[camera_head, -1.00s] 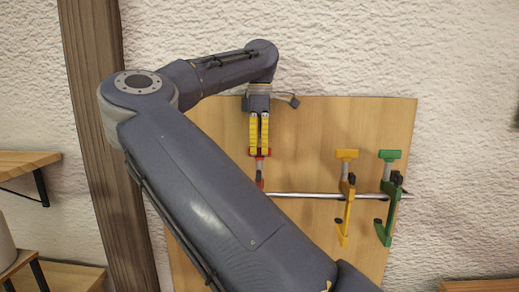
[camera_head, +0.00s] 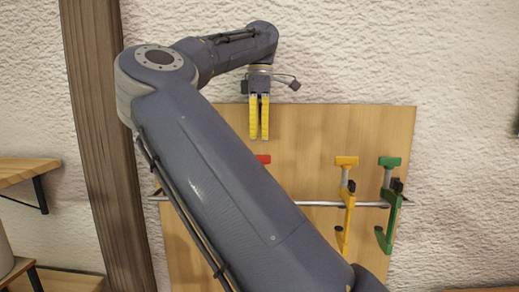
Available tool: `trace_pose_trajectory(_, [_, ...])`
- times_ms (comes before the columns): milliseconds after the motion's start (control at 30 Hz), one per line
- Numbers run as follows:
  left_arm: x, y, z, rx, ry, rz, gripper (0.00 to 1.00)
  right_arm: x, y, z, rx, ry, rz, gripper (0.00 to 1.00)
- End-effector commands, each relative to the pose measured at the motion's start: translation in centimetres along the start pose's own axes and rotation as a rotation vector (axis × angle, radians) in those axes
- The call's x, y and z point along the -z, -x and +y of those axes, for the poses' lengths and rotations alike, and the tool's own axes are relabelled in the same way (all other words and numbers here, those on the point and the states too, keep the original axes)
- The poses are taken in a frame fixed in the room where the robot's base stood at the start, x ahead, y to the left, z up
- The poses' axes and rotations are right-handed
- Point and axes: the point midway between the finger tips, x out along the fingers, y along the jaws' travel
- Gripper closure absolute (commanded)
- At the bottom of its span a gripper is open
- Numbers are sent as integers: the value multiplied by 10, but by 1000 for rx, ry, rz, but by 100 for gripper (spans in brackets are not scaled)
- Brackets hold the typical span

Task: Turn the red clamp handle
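The red clamp's handle (camera_head: 263,159) shows only as a small red piece on the wooden board. My arm hides the rest of that clamp. My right gripper (camera_head: 259,137), with yellow fingers pointing down, is above the red handle and apart from it. A narrow gap shows between its fingers, with nothing in it. My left gripper is not in view.
A yellow clamp (camera_head: 347,205) and a green clamp (camera_head: 389,204) hang on the metal rail (camera_head: 320,203) to the right. The wooden board (camera_head: 310,130) is clear above them. A wooden post (camera_head: 100,130) and shelf (camera_head: 22,170) are at left.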

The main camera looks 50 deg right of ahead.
Motion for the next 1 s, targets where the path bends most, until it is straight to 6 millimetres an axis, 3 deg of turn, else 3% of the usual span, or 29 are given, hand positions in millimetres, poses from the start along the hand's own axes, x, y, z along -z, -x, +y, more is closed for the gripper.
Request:
trace_pose_trajectory(200, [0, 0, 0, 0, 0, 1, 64, 0, 33, 0, -1, 3, 2, 67])
trace_pose_trajectory(400, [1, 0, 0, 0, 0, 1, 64, 0, 49, 0, 0, 1, 2, 67])
trace_pose_trajectory(1000, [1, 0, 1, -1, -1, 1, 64, 0, 55, 0, 0, 0, 0, 67])
